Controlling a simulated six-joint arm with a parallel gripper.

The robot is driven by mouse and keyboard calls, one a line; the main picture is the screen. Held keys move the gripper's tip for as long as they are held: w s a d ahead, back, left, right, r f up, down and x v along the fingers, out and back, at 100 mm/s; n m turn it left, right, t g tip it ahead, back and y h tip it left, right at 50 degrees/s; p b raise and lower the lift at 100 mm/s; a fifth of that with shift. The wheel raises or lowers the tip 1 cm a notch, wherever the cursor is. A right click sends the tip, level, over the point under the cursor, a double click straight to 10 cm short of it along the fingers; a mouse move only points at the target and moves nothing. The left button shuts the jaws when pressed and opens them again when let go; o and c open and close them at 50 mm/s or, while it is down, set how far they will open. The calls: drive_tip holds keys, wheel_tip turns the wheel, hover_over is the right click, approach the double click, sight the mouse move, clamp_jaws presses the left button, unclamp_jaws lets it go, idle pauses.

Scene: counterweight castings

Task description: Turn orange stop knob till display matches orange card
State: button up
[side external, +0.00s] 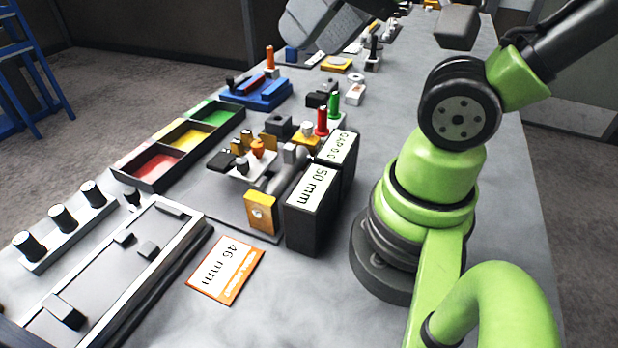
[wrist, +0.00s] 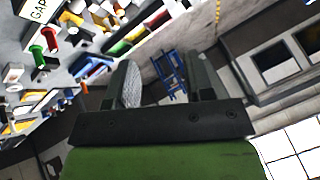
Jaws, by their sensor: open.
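An orange knob (side external: 257,148) stands on a metal fixture left of two black display boxes. An orange-bordered card (side external: 226,268) lies flat on the table in front and reads 46 mm, upside down in the picture. My gripper (wrist: 160,78) is open in the wrist view, with nothing between its fingers. It points away from the fixture, towards the room.
Red and green posts (side external: 322,121) rise behind the fixture. A tray with red, yellow and green compartments (side external: 150,181) lies to its left. A yellow block (side external: 260,212) sits before the displays. Table space right of the card is clear.

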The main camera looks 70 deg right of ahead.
idle(0.5)
drive_tip(key=n+g+h, duration=0.2)
drive_tip(key=n+g, duration=0.5)
drive_tip(key=n, duration=0.6)
hover_over(257, 144)
wheel_tip(257, 144, down, 11)
wheel_tip(257, 144, down, 10)
drive_tip(key=shift+r, duration=0.2)
